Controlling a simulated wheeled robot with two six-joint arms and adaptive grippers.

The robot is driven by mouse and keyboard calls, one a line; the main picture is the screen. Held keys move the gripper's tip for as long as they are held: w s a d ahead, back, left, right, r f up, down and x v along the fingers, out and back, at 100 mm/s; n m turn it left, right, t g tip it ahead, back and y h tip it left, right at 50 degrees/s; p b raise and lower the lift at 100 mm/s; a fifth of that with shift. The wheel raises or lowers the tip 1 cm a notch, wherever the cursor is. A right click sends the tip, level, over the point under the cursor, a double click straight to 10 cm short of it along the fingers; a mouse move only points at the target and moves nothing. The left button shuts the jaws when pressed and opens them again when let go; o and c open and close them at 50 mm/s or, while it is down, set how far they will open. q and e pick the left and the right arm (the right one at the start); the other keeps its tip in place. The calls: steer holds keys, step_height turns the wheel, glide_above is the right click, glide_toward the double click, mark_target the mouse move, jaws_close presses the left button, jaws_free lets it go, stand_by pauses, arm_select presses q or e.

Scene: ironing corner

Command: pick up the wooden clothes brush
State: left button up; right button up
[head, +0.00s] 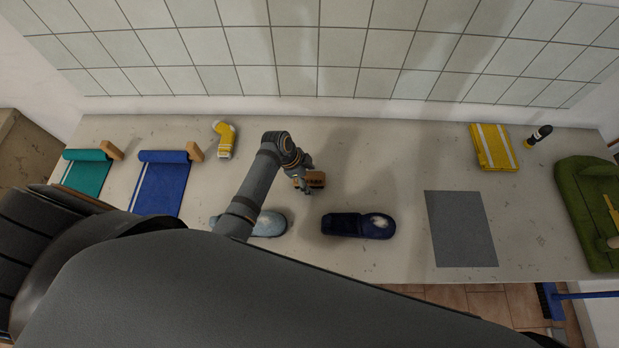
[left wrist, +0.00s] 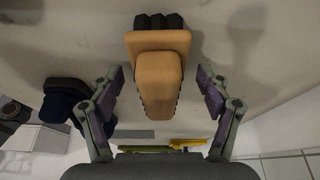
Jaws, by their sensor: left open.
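The wooden clothes brush (head: 315,179) lies on the pale worktop near its middle, partly covered by my left gripper in the head view. In the left wrist view the brush (left wrist: 158,75) shows a tan wooden body with dark bristles at its far end. My left gripper (head: 303,183) is at the brush. In the left wrist view its two fingers (left wrist: 162,92) stand apart, one on each side of the brush, with a visible gap on both sides. My right gripper is not in view.
A yellow-and-white item (head: 225,140) stands behind to the left. A grey mat (head: 461,229) and folded yellow cloth (head: 493,147) lie right. The tiled wall is behind.

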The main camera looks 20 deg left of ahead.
arm_select(q)
steer(key=c, duration=1.3)
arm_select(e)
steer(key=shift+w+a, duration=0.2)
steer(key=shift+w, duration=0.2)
arm_select(q)
steer(key=shift+r, duration=0.1)
steer(key=shift+r, duration=0.4)
steer(key=v, duration=0.3)
steer(key=b+v, duration=0.1)
steer(key=v, duration=0.1)
steer(key=s+a+v, duration=0.1)
steer(key=v, duration=0.2)
steer(key=shift+s+a+b, duration=0.1)
steer(key=shift+a+b, duration=0.1)
steer(key=shift+b, duration=0.1)
steer(key=s+a+r+b, duration=0.1)
steer(key=s+a+r, duration=0.3)
steer(key=a, duration=0.4)
steer(key=shift+s+r, duration=0.35)
steer(key=shift+r, duration=0.05)
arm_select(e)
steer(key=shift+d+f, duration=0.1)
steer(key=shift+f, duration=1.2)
